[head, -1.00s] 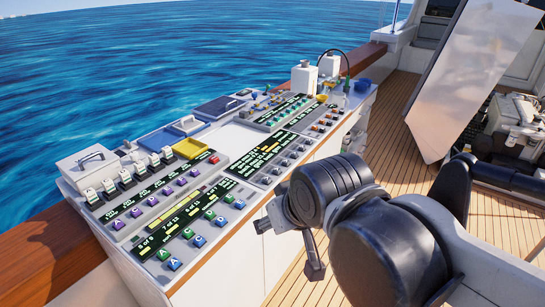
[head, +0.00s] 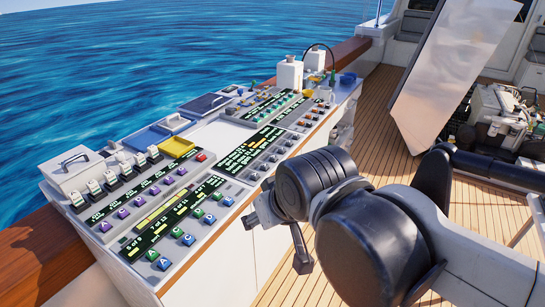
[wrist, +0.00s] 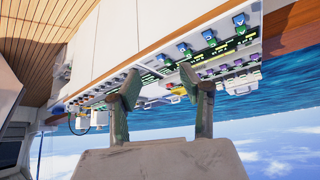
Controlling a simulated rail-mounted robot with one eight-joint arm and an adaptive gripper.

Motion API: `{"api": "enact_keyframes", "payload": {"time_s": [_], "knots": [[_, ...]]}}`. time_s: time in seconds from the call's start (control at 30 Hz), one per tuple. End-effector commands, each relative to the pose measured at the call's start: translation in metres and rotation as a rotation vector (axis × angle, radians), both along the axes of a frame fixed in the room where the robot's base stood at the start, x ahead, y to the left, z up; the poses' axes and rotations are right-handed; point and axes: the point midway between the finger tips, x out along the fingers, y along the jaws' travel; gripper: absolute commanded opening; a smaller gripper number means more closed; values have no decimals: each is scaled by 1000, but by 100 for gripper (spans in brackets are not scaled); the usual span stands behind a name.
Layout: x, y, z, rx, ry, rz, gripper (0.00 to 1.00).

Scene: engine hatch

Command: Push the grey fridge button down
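The control console (head: 225,245) runs along the rail, its top covered with switches, displays and coloured buttons. Several white rocker switches (head: 95,188) stand in a row at its left end. Small grey buttons (head: 255,177) line the right edge of a black display (head: 262,138). The labels are too small to read, so I cannot tell which is the fridge button. My gripper (head: 277,240) is open and empty, to the right of the console's near side and apart from the buttons. In the wrist view its two fingers (wrist: 160,92) are spread, with the console upside down beyond them.
A yellow tray (head: 178,147) and a grey lidded box (head: 75,170) with a handle sit on the console. White bottles (head: 289,73) stand at its far end. A tilted pale panel (head: 455,75) and machinery (head: 500,115) are at right. Wooden deck (head: 385,115) lies between.

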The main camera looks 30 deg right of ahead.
Motion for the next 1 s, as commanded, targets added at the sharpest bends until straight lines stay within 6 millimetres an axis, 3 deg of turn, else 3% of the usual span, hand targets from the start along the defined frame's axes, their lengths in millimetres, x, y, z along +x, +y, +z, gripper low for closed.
{"api": "enact_keyframes", "payload": {"time_s": [0.2, 0.5, 1.0], "knots": [[0, 0, 0, 0, 0, 0, 37], [0, 0, 0, 0, 0, 0, 0], [0, 0, 0, 0, 0, 0, 0]]}}
